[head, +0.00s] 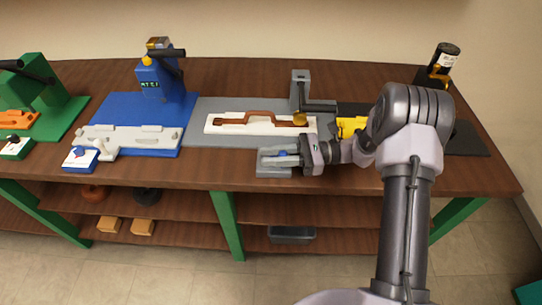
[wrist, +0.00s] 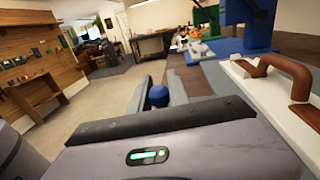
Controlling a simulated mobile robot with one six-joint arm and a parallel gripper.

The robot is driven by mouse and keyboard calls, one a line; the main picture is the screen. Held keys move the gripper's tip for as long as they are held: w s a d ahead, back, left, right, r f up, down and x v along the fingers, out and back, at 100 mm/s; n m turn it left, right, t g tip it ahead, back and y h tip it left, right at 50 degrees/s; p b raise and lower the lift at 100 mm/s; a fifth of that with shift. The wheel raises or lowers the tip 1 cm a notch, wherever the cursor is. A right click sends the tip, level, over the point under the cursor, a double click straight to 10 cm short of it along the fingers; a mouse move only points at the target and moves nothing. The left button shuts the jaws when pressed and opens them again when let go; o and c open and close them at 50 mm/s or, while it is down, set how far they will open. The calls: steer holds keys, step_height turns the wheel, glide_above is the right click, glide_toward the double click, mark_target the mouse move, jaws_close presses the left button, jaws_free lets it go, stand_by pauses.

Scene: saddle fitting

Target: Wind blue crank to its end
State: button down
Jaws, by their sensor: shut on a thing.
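The blue crank shows only as its blue knob (head: 283,154), at the front edge of a grey station; the rest of it is hidden by my fingers. My gripper (head: 278,155) lies low over the table's front edge, reaching in from the right. It is shut on the blue knob. In the wrist view the round blue knob (wrist: 158,95) sits between the two grey fingers, ahead of the gripper body. How far the crank is turned cannot be told.
Behind my gripper lies a white fixture (head: 225,124) holding a brown handle-shaped part (head: 262,117). A grey post (head: 300,88) with a dark lever (head: 320,108) stands behind it. A blue press (head: 162,85) stands left; yellow and black equipment (head: 350,125) lies right. Shelves are below.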

stand_by(0.3)
steer(key=c, duration=1.3)
jaws_free()
steer(key=shift+o, duration=0.2)
steer(key=d+p, duration=0.1)
steer(key=d, duration=0.3)
steer(key=d+p, duration=0.1)
steer(key=d, duration=0.3)
steer(key=w+d+p, duration=0.1)
steer(key=d, duration=0.3)
steer(key=shift+w, duration=0.1)
